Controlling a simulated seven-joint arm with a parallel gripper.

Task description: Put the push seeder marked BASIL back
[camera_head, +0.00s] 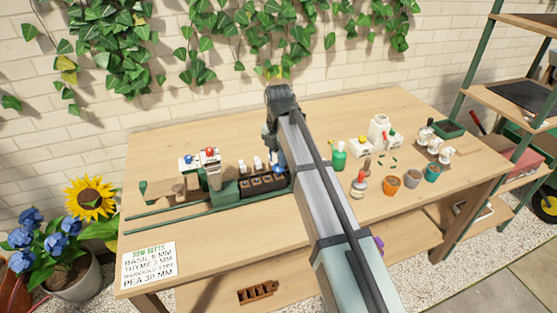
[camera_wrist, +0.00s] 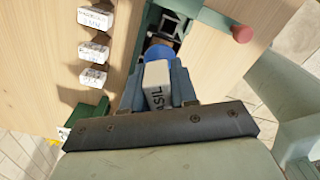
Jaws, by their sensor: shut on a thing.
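In the wrist view my gripper (camera_wrist: 158,88) is shut on the push seeder marked BASIL (camera_wrist: 157,80), a white body with a blue end; part of its lettering is covered. Beyond the blue end is a dark opening with square compartments (camera_wrist: 163,43). In the head view my arm hides most of the gripper and seeder; a blue part (camera_head: 278,168) shows beside the arm, at the right end of the dark rack (camera_head: 262,188). I cannot tell whether the seeder touches the rack.
A green fixture with rails (camera_head: 180,217) lies left of the rack. Pots (camera_head: 390,185), a green bottle (camera_head: 340,157) and white containers (camera_head: 378,130) stand to the right. A sow-depth card (camera_head: 148,264) is at the front left. White labelled pieces (camera_wrist: 95,52) line the wrist view's left.

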